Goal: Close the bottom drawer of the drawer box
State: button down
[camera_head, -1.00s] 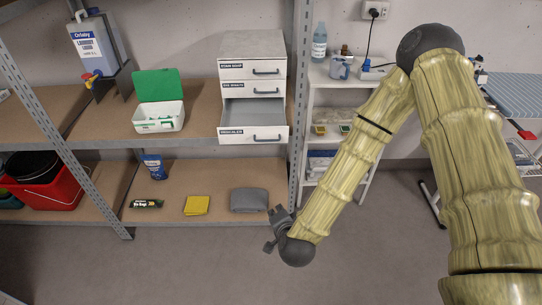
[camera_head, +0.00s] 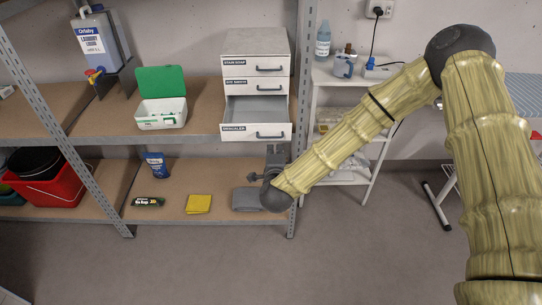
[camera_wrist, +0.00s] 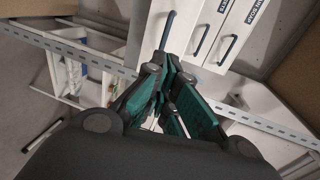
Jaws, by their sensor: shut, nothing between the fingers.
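The white drawer box (camera_head: 255,42) stands on the middle shelf in the head view. Its bottom drawer (camera_head: 243,132), labelled descaler with a dark bar handle, is pulled open, and its grey inside shows. The two drawers above it are shut. My gripper (camera_head: 275,152) is just below the right end of the open drawer's front, pointing up. In the wrist view my gripper (camera_wrist: 170,68) has its fingers together and empty, with the drawer fronts and their handles (camera_wrist: 203,42) beyond the tips. Whether it touches the drawer, I cannot tell.
A metal shelf post (camera_head: 300,100) stands right of the drawer box. A white box with a green lid (camera_head: 161,112) sits to its left. A grey folded cloth (camera_head: 246,199) and a yellow cloth (camera_head: 198,204) lie on the lower shelf. The floor in front is clear.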

jog(key=p+x, duration=0.1)
jog(key=x, duration=0.5)
jog(key=shift+w, duration=0.1)
